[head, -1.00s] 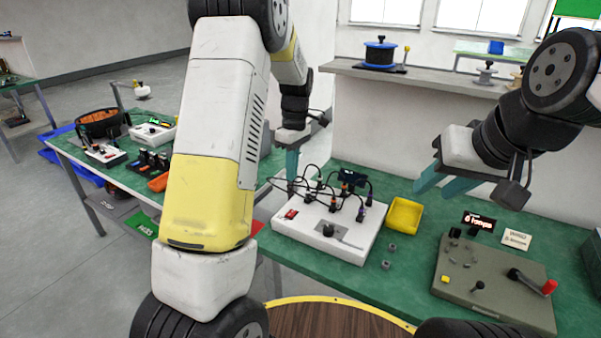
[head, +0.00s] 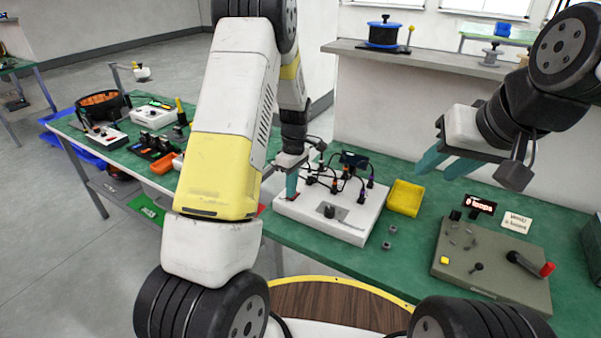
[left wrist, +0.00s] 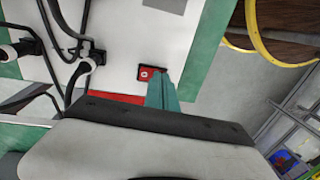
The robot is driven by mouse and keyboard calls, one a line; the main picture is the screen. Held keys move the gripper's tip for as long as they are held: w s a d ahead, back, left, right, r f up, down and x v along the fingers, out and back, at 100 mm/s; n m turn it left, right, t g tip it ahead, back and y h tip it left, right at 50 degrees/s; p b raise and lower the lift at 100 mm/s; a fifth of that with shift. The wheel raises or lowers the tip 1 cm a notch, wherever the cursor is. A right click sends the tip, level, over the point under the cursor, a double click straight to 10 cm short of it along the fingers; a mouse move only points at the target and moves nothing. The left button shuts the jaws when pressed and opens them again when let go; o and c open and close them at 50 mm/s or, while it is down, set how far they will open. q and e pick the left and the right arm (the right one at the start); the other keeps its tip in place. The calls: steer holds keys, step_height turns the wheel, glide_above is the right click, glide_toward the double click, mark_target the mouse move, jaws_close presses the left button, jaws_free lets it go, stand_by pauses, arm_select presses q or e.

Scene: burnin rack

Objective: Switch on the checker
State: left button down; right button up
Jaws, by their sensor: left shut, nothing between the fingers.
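The checker (head: 345,228) looks to be the white box with several black leads and plugs on top and a dark knob in front. Its red rocker switch (left wrist: 150,73) shows in the left wrist view, at the box's corner; in the head view my fingers largely hide it. My left gripper (head: 291,192) is shut and empty, its teal fingertips right at the switch. In the left wrist view the fingertips (left wrist: 158,76) overlap the switch's edge; I cannot tell whether they touch. My right gripper (head: 444,167) is open and empty, raised above the table's back right.
A grey-green winding board (head: 490,262) with a red-handled crank and a lit display (head: 480,205) is further right. A second green table (head: 98,178) is at left.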

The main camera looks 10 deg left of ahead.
arm_select(q)
steer(key=shift+s+f, duration=0.15)
steer(key=shift+f, duration=0.1)
stand_by(0.3)
steer(key=shift+w+d+r, duration=0.1)
steer(key=shift+w+d, duration=0.15)
steer(key=shift+w, duration=0.6)
steer(key=shift+r, duration=0.1)
